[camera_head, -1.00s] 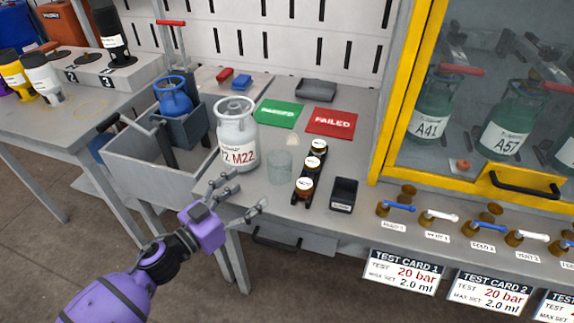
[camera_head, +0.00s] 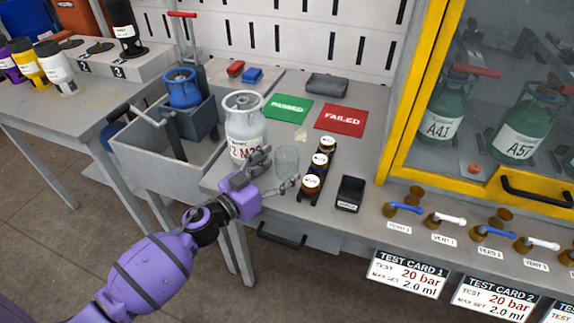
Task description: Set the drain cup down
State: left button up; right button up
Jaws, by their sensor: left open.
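The drain cup (camera_head: 287,158) is a clear glass cup standing on the grey bench, between the white cylinder and a black rack of small bottles. My left gripper (camera_head: 281,171) is open at the front of the cup. One finger reaches up in front of the white cylinder (camera_head: 244,122) on the cup's left, and the other is low at the cup's front right. I cannot tell whether the fingers touch the cup. My right gripper is not in view.
The rack (camera_head: 314,178) of brown bottles stands close right of the cup, with a black bin (camera_head: 350,194) beyond it. Green PASSED (camera_head: 289,109) and red FAILED (camera_head: 341,119) mats lie behind. A grey sink (camera_head: 150,165) is left, a yellow-framed cabinet (camera_head: 403,110) right.

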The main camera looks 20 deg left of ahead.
pick_arm(q)
jog(key=shift+c, duration=0.5)
jog(key=c, duration=1.3)
jog(key=shift+o, duration=0.2)
